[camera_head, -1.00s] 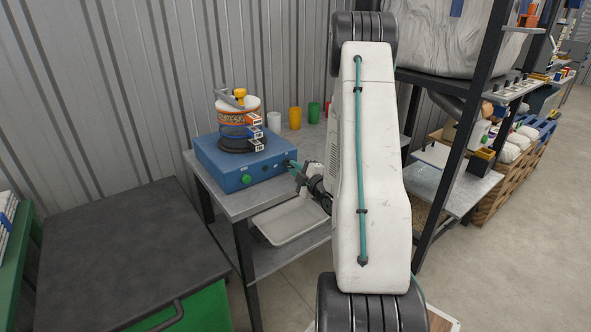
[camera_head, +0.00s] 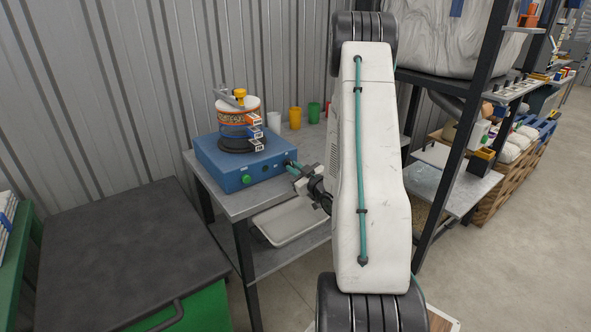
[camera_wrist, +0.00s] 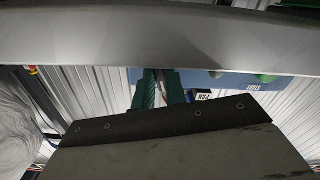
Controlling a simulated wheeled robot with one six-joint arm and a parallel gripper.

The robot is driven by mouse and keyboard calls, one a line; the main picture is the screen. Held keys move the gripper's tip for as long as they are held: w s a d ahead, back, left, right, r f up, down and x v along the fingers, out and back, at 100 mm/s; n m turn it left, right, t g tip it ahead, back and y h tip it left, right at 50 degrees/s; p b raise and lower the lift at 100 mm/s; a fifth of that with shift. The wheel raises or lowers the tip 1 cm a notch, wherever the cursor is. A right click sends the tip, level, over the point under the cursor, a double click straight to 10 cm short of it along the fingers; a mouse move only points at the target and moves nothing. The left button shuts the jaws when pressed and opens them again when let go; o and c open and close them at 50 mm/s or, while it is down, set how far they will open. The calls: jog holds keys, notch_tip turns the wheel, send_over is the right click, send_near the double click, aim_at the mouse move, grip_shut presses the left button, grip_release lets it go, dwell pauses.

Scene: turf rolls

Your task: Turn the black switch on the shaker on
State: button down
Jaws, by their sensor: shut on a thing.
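The shaker is a blue box (camera_head: 232,174) with a stack of round sieves (camera_head: 240,125) clamped on top, standing on the grey bench. It has a green button (camera_head: 246,180) on its front, which also shows in the wrist view (camera_wrist: 266,78). The black switch (camera_head: 287,162) is at the right end of the front face, mostly hidden by my fingers. My gripper (camera_head: 291,165) reaches it from the right, its teal fingers shut on the switch. In the wrist view the fingers (camera_wrist: 160,88) are close together at the panel; a RUN label lies beside them. The switch's setting cannot be read.
White, yellow (camera_head: 295,118) and green (camera_head: 314,112) cups stand on the bench behind the shaker. A white tray (camera_head: 285,222) lies on the shelf below. A black-topped cabinet (camera_head: 120,250) is at left, and a black rack (camera_head: 455,150) at right.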

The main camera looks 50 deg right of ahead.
jog(key=shift+m, duration=1.5)
jog(key=c, duration=1.4)
grip_release()
jog(key=shift+c, duration=0.2)
jog(key=v, duration=0.8)
jog(key=shift+w, duration=0.1)
